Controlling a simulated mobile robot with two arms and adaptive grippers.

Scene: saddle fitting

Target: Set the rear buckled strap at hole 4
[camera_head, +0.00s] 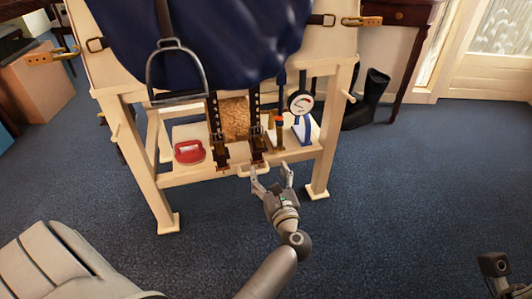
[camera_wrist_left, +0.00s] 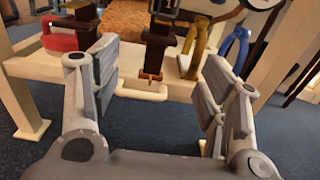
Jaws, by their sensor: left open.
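Two dark brown straps hang side by side below the blue saddle pad, each with a buckle: a left strap (camera_head: 214,115) and a right strap (camera_head: 255,112). I cannot tell from the picture which is the rear one. Their lower ends reach the stand's low shelf. My left gripper (camera_head: 272,170) is open and empty, just in front of and below the right strap. In the left wrist view the gripper (camera_wrist_left: 160,78) has its fingers wide apart, with the right strap (camera_wrist_left: 156,50) beyond the gap, untouched. The strap holes are too small to count.
The cream wooden stand (camera_head: 316,165) carries a red-handled tool (camera_head: 189,152), a dial gauge on a blue stand (camera_head: 301,106) and a yellow tool (camera_head: 271,125) close right of the straps. A cream bar (camera_wrist_left: 140,91) juts from the shelf. A metal stirrup (camera_head: 177,70) hangs left. Front floor is clear.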

